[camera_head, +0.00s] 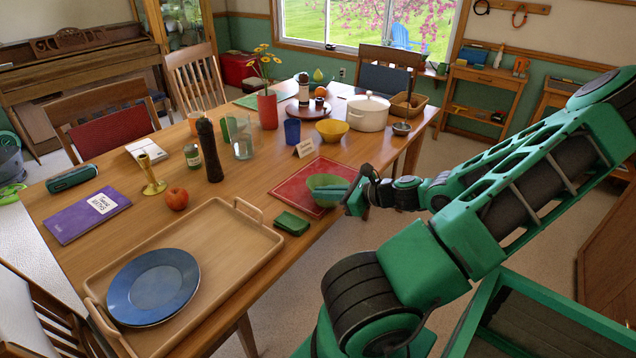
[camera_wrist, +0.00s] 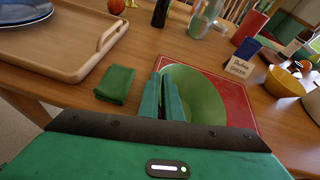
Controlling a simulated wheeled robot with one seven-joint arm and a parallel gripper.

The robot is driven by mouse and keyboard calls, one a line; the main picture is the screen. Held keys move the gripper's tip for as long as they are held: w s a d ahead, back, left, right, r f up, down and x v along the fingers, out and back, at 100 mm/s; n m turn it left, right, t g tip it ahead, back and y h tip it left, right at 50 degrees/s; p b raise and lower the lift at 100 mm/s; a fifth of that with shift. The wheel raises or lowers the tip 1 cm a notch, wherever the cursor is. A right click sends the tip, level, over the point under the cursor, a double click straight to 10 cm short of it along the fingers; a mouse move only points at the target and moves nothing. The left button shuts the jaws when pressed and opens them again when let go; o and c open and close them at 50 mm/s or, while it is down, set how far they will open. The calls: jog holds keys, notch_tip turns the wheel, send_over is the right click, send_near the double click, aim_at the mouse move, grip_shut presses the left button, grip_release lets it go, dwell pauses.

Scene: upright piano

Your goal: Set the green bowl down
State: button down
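The green bowl (camera_head: 326,203) is upright over the red placemat (camera_head: 290,188), near the table's right edge. In the wrist view the bowl (camera_wrist: 205,98) is empty, and its rim runs between my fingers. My gripper (camera_head: 333,191) reaches in from the right and is shut on the rim; its two teal fingers also show close together in the wrist view (camera_wrist: 163,97). The bowl is at or just above the placemat; I cannot tell whether its base touches. Part of the bowl is hidden behind the fingers.
A folded green cloth (camera_head: 292,223) lies just beside the placemat. A wooden tray (camera_head: 225,230) with a blue plate (camera_head: 153,287) is at the near end. A name card (camera_head: 304,148), yellow bowl (camera_head: 332,131) and blue cup (camera_head: 292,131) stand beyond the placemat.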

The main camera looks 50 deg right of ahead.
aim_at(314, 177)
jog(key=shift+a, duration=0.1)
jog(key=shift+w+a+f+n+y, duration=0.15)
jog(key=shift+w+a+n+y, duration=0.15)
jog(key=shift+w+a+n, duration=0.6)
jog(key=shift+w+a+r+n, duration=0.15)
jog(key=shift+w+a+r, duration=0.1)
jog(key=shift+w, duration=0.2)
jog(key=shift+w+a+r+n, duration=0.15)
jog(key=shift+w+r, duration=0.1)
jog(key=shift+w, duration=0.15)
jog(key=w+a+r+n+y, duration=0.15)
jog(key=w+r, duration=0.25)
jog(key=r, duration=0.5)
jog(key=shift+g+h, duration=0.25)
jog(key=shift+g, duration=0.15)
jog(key=d+f, duration=0.2)
jog(key=d, duration=0.1)
jog(key=d+f, duration=0.2)
jog(key=d, duration=0.2)
jog(key=d+f, duration=0.3)
jog(key=shift+w+d+f, duration=0.1)
jog(key=shift+w+d, duration=0.05)
jog(key=shift+d, duration=0.2)
jog(key=shift+f, duration=2.05)
jog(key=c, duration=2)
grip_release()
